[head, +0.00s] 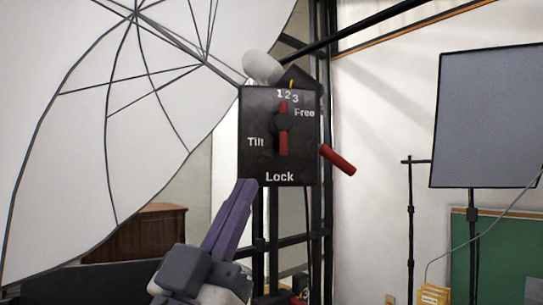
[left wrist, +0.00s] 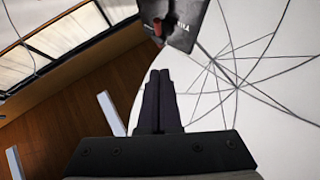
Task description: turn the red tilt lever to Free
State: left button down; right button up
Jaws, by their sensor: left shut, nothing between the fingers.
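The black panel (head: 255,110) carries the words Tilt, Free and Lock and the numbers 1 2 3. A red lever (head: 284,145) with a dark round hub stands about vertical on the panel. Its ends lie toward the numbers and toward Lock; Free is up to its right. My left gripper (head: 246,183) is shut and empty, its purple fingers reaching up to the panel's lower left corner; I cannot tell if they touch. In the left wrist view the shut fingers (left wrist: 160,74) point at the panel (left wrist: 185,18), with a red part (left wrist: 157,27) at its edge. My right gripper is out of view.
A second red handle (head: 338,160) sticks out to the panel's lower right. A large white umbrella (head: 75,130) fills the left side and reaches the panel's edge. A grey softbox (head: 485,115) on a stand is at right. A wooden cabinet (head: 140,232) is behind.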

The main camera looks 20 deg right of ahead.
aim_at(282, 136)
pick_arm(q)
jog(key=shift+w+d+r+p, duration=1)
jog(key=shift+w+d+p, duration=0.05)
jog(key=shift+w+d, duration=0.2)
jog(key=shift+w+d+r+p, duration=1.05)
jog(key=shift+w+d+p, duration=0.05)
jog(key=shift+w, duration=0.1)
jog(key=shift+w+d+r+p, duration=1)
jog(key=shift+w+d+p, duration=0.05)
jog(key=shift+w+d, duration=0.2)
